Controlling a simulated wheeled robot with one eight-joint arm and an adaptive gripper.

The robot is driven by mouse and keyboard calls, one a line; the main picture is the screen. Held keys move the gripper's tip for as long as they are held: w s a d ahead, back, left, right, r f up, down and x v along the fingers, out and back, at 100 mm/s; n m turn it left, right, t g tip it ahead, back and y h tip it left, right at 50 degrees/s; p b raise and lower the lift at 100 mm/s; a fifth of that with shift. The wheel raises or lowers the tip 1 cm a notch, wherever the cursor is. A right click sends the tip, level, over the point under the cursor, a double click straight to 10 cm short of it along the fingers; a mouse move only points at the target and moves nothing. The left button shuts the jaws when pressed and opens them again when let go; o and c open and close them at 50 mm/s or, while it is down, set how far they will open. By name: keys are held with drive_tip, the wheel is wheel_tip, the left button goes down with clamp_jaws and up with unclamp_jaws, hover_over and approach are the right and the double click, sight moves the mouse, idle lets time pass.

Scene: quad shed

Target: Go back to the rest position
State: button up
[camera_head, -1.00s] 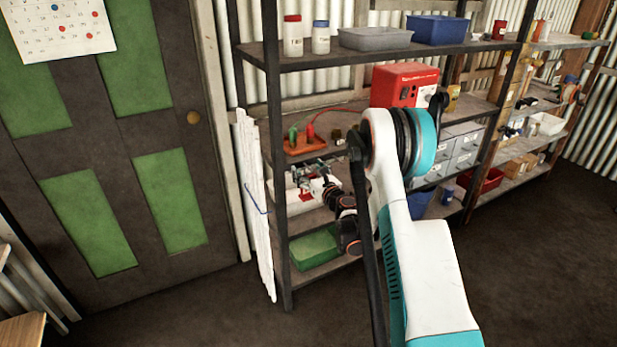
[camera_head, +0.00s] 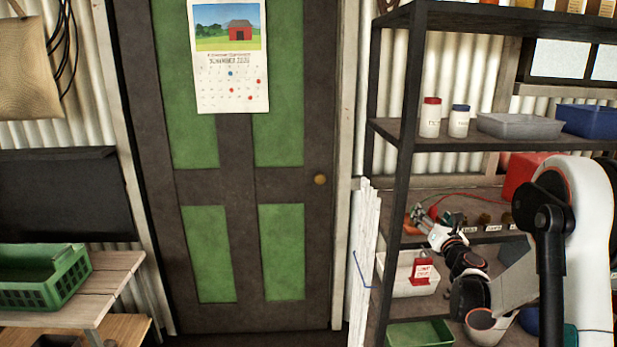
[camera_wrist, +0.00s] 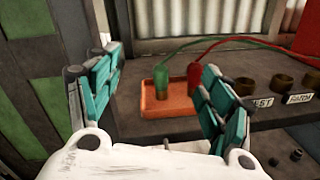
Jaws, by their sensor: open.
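My gripper (camera_head: 428,228) is at the left end of the rack in the head view, in front of the middle shelf. In the wrist view its teal-padded fingers (camera_wrist: 158,88) stand wide apart with nothing between them. Beyond them an orange tray (camera_wrist: 180,108) lies on the shelf. A green-handled clip (camera_wrist: 161,82) and a red-handled clip (camera_wrist: 194,78) stand in it, with wires running right. My arm reaches in from the right of the head view and hides part of the rack.
Below my gripper a white bin (camera_head: 398,283) holds a red tagged item (camera_head: 422,270). A green tray (camera_head: 420,334) is lower. Small brass cups (camera_wrist: 284,82) stand right of the orange tray. White boards (camera_head: 364,255) lean at the rack's left post (camera_head: 393,200). A closed door (camera_head: 236,180) is left.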

drive_tip(key=s+a+r+m+g+h+p, duration=0.1)
drive_tip(key=s+a+r+m+g+h, duration=0.3)
drive_tip(key=s+r+m, duration=1.15)
drive_tip(key=s+a+f+m+g+y, duration=0.1)
drive_tip(key=s+a+f+m, duration=0.4)
drive_tip(key=s, duration=0.5)
drive_tip(key=s+a+f+m+g+y+b, duration=0.1)
drive_tip(key=s+a+f+m+g, duration=0.3)
drive_tip(key=s, duration=0.6)
drive_tip(key=s+a+f+m+g+y, duration=0.2)
drive_tip(key=s+a+f+m, duration=0.4)
drive_tip(key=s, duration=0.4)
drive_tip(key=shift+s+a+f+m+y, duration=0.15)
drive_tip(key=shift+s+a+m+y, duration=0.25)
drive_tip(key=shift+a+m, duration=0.5)
drive_tip(key=shift+w, duration=0.15)
